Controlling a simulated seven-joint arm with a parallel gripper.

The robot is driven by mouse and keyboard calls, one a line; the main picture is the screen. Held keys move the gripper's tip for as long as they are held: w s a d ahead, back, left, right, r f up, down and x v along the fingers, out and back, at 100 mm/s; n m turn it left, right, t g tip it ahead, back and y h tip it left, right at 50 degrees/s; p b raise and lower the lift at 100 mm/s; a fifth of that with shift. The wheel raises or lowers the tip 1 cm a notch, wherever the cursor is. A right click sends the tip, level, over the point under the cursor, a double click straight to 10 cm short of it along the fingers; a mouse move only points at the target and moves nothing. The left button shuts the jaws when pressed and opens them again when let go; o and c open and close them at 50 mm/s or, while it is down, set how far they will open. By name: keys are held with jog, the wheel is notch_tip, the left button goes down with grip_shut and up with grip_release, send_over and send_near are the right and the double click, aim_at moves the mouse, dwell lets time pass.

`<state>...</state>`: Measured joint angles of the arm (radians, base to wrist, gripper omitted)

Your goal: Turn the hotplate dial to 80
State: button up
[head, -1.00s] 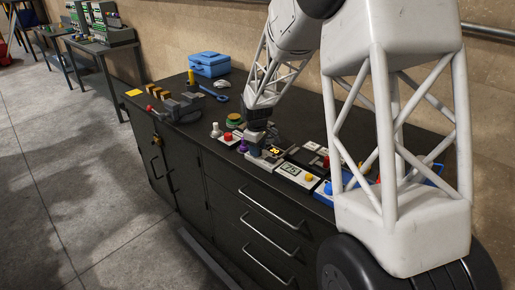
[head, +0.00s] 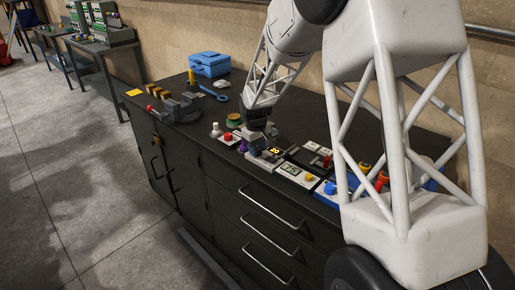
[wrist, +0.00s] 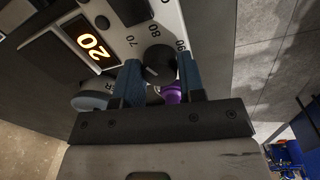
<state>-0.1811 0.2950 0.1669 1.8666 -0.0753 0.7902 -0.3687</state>
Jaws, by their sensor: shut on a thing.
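The hotplate (head: 262,161) stands near the front edge of the black bench. Its orange lit display (wrist: 90,42) reads 20 in the wrist view. The black dial (wrist: 158,58) sits on its pale panel, with 70, 80 and 90 printed around it; the pointer is not clear. My gripper (wrist: 157,72) has its two blue fingers either side of the dial and is shut on it. In the head view my gripper (head: 256,139) is over the hotplate, and the dial is hidden there.
A purple object (wrist: 172,93) shows close behind the fingers in the wrist view. Red and white small items (head: 226,138) stand left of the hotplate. A panel with a yellow knob (head: 309,178) lies right of it. A blue toolbox (head: 209,65) is farther back.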

jog(key=m, duration=0.3)
jog(key=shift+m, duration=2.2)
jog(key=o, duration=0.9)
jog(key=shift+r, duration=0.1)
jog(key=shift+a+r, duration=0.15)
jog(key=shift+r, duration=1.75)
jog(key=shift+a+r, duration=0.1)
jog(key=shift+r, duration=1.8)
